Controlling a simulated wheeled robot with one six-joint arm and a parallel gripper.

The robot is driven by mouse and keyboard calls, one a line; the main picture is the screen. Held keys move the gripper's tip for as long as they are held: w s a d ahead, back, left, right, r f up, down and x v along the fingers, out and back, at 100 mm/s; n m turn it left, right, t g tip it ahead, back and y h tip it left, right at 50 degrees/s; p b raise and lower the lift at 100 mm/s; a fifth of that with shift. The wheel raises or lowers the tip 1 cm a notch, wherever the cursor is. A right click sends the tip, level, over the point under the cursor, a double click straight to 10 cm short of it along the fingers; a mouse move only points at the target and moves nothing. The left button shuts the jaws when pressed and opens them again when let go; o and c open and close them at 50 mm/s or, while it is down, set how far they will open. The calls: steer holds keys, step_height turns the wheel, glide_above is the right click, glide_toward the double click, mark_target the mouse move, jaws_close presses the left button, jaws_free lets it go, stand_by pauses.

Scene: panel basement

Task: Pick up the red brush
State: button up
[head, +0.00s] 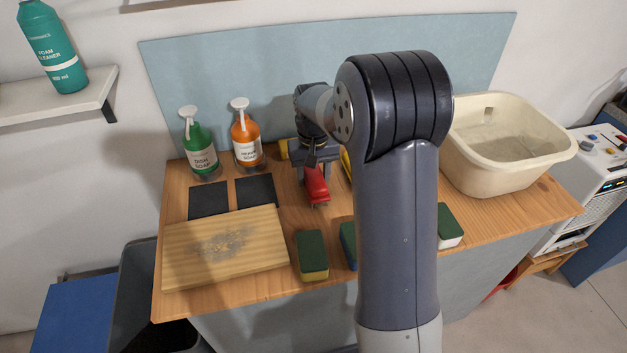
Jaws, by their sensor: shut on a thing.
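The red brush (317,187) is in the head view, near the middle of the wooden counter. My gripper (314,160) points down from above and is shut on it. The brush lies roughly lengthwise toward the camera, with its near end free. I cannot tell whether it still touches the counter or is slightly above it. My arm hides the area just to the right of the brush, and the gripper covers the brush's far end.
A green dish soap bottle (199,146) and an orange soap bottle (245,136) stand back left. A cutting board (222,270) lies front left, with dark pads (209,201) behind it. Sponges (312,256) line the front. A cream basin (505,145) stands right.

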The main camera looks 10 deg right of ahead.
mark_target(314, 172)
steer(key=shift+c, duration=1.3)
step_height(314, 172, up, 10)
steer(key=shift+r, duration=0.1)
steer(key=o, duration=0.6)
steer(key=shift+c, duration=0.2)
steer(key=c, duration=0.4)
